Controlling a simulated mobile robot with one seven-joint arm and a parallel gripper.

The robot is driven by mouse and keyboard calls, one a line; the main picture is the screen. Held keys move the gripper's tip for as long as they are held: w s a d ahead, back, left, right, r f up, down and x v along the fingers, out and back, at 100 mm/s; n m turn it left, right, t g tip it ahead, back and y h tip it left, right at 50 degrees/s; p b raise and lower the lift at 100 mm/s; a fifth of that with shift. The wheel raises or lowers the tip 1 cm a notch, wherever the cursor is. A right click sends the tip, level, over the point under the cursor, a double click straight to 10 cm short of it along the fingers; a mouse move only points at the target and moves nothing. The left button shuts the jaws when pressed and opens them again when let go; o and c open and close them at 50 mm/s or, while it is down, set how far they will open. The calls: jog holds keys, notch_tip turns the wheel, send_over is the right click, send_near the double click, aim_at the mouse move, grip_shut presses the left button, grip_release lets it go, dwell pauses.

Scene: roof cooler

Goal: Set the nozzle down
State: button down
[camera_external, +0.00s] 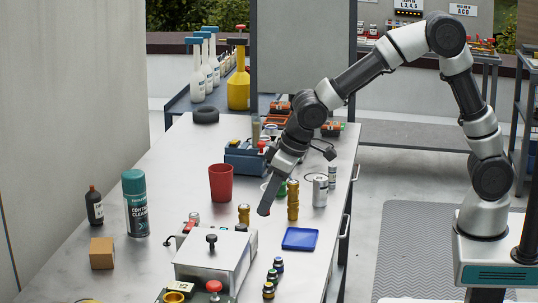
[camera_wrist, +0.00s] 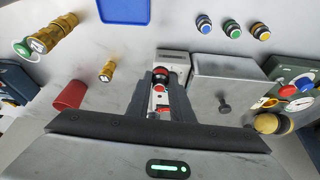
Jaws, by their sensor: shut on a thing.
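My gripper (camera_external: 264,209) points down above the bench, between the red cup and the blue tray in the outside view. In the wrist view its two dark fingers (camera_wrist: 160,80) reach forward with a small red, black and silver piece, seemingly the nozzle (camera_wrist: 161,76), showing between them. The grip itself is partly hidden by the fingers. In the outside view I cannot make out the held piece. The blue tray (camera_external: 300,239) lies flat and empty on the bench, and shows at the top of the wrist view (camera_wrist: 124,10).
A grey box with a black knob (camera_external: 215,257) stands close to the gripper. Brass fittings (camera_external: 293,200) (camera_wrist: 107,70), a red cup (camera_external: 221,184) and a silver can (camera_external: 320,191) stand nearby. Several dark coloured-ring fittings (camera_external: 273,277) line the front. Clear bench surrounds the tray.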

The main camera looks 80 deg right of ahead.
jog(key=w+d+m+p, duration=0.1)
jog(key=w+d+p, duration=0.3)
jog(key=w+d, duration=1.4)
jog(key=f, duration=0.4)
jog(key=d+f, duration=0.1)
jog(key=f, duration=0.1)
jog(key=shift+w+f, duration=0.15)
jog(key=shift+w, duration=0.05)
jog(key=shift+f, duration=2.15)
jog(key=shift+f, duration=0.2)
jog(key=c, duration=1.6)
grip_release()
jog(key=shift+o, duration=0.2)
